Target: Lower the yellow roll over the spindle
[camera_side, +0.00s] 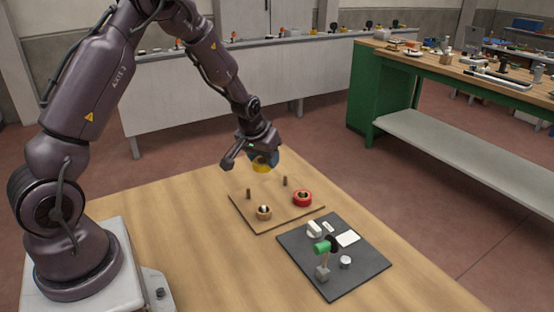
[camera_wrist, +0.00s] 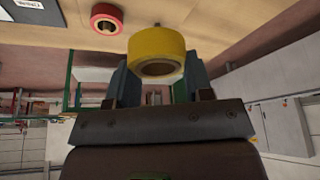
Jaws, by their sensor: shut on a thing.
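The yellow roll (camera_side: 262,167) is held in my gripper (camera_side: 264,158), above the far part of the wooden peg board (camera_side: 270,219). In the wrist view the roll (camera_wrist: 157,43) sits between the two jaws, its round hole showing. The board has two bare spindles, a left one (camera_side: 249,193) and a far one (camera_side: 285,181). The roll is higher than both and apart from them. A small spindle tip (camera_wrist: 157,25) shows just past the roll in the wrist view. I cannot tell how well the hole lines up with a spindle.
The red roll also shows in the wrist view (camera_wrist: 107,17). The table left of the board is clear.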

